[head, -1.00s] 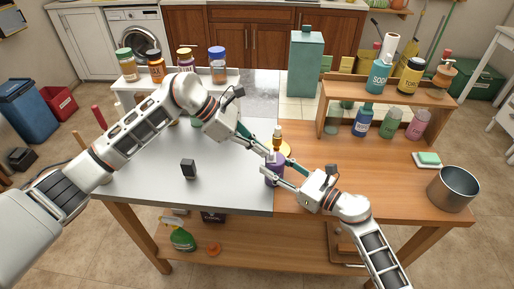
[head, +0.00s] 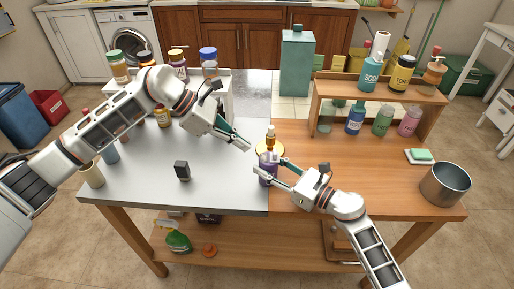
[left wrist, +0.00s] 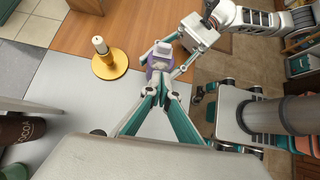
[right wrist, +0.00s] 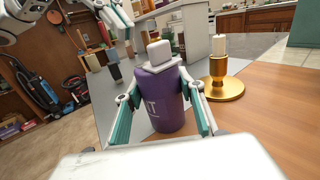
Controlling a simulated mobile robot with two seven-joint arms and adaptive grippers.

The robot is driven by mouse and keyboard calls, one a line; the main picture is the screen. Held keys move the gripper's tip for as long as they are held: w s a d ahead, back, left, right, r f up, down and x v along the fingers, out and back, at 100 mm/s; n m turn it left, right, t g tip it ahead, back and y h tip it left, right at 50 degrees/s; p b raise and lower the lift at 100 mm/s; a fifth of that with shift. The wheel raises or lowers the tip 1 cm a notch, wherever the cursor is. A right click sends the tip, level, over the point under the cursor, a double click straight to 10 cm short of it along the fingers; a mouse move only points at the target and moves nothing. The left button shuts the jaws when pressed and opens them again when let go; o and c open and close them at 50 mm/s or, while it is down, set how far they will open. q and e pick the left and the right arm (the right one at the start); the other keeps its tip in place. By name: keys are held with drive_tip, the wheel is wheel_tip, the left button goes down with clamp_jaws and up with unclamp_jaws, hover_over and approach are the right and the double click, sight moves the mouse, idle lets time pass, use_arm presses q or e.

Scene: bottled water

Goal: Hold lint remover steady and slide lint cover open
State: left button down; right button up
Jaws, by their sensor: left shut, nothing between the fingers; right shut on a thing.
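The lint remover is a purple bottle-shaped body (right wrist: 163,98) with white letters, upright at the seam between the grey and wooden table tops. Its white cover (right wrist: 160,55) is a flat plate with a block-shaped knob on top; I cannot tell how far it has slid. The lint remover also shows in the head view (head: 267,172). My right gripper (right wrist: 162,95) is shut around its body from the front right. My left gripper (head: 248,148) is shut and empty, up and left of the lint remover; in the left wrist view its fingertips (left wrist: 162,88) appear just in front of it.
A gold candle holder (right wrist: 224,88) stands close behind the lint remover. A small black block (head: 182,171) stands on the grey top. A wooden shelf (head: 375,88) with bottles is at the back right, and a metal pot (head: 445,184) at the right edge. The front wooden top is clear.

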use_arm(q)
drive_tip(key=v, duration=0.7)
use_arm(e)
drive_tip(key=o, duration=1.1)
drive_tip(key=shift+d, duration=0.1)
